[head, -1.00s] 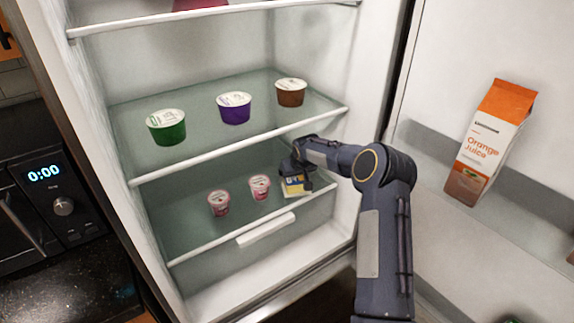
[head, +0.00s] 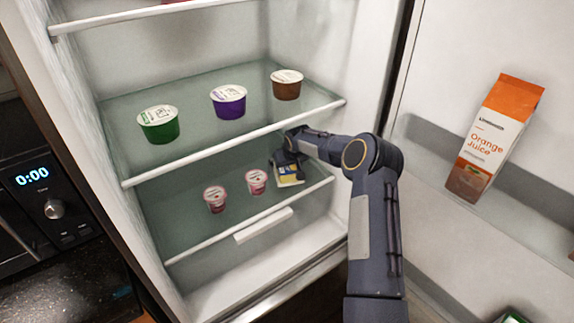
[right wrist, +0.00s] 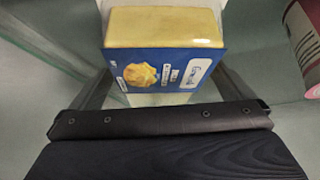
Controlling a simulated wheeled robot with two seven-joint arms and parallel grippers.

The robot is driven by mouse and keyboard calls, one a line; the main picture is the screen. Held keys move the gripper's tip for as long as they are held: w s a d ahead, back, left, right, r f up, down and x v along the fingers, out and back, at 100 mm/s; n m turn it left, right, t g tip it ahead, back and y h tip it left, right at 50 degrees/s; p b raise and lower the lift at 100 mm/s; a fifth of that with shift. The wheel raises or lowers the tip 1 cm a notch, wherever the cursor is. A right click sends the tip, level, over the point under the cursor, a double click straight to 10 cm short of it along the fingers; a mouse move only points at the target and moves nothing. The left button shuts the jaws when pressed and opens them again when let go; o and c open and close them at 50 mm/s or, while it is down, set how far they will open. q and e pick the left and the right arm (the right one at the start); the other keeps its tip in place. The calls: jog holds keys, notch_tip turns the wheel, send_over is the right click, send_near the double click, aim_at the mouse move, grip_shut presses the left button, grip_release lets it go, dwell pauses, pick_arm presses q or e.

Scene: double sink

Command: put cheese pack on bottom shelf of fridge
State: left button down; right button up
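The cheese pack (head: 289,175), yellow with a blue label, is at the right side of the fridge's bottom glass shelf (head: 180,238). Whether its base touches the glass is hard to tell. My right gripper (head: 287,160) reaches in under the middle shelf and is at the pack. In the right wrist view the pack (right wrist: 165,55) fills the space between the two dark fingers, which lie along its sides; the gripper looks shut on it. My left gripper is in neither view.
Two small pink cups (head: 215,199) (head: 256,181) stand left of the pack. Green (head: 158,125), purple (head: 229,103) and brown (head: 286,86) tubs stand on the middle shelf (head: 235,143) above my arm. The open door on the right holds an orange juice carton (head: 493,138).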

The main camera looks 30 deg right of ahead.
jog(key=shift+s+r+b, duration=0.2)
jog(key=shift+r+b, duration=0.2)
jog(key=shift+b, duration=0.05)
jog(key=s+b, duration=0.1)
jog(key=s, duration=0.2)
jog(key=s+a+b, duration=0.1)
jog(key=s, duration=0.3)
jog(key=s+a+b, duration=0.1)
jog(key=s, duration=0.3)
jog(key=shift+s+a+b, duration=0.15)
jog(key=shift+s+b, duration=0.05)
jog(key=shift+b, duration=0.15)
jog(key=shift+s+r, duration=0.2)
jog(key=shift+s, duration=0.05)
jog(key=s+a+r+y, duration=0.1)
jog(key=s+a+r, duration=0.45)
jog(key=s, duration=0.25)
jog(key=s+a+r, duration=0.4)
jog(key=s+r, duration=0.3)
jog(key=s, duration=0.1)
jog(key=s+a+y, duration=0.2)
jog(key=s+a, duration=0.3)
jog(key=s, duration=0.3)
jog(key=s+a+y, duration=0.2)
jog(key=s+a, duration=0.3)
jog(key=s, duration=0.4)
jog(key=shift+s+a+f, duration=0.2)
jog(key=shift+s+a, duration=0.05)
jog(key=shift+s, duration=0.05)
jog(key=shift+d, duration=0.15)
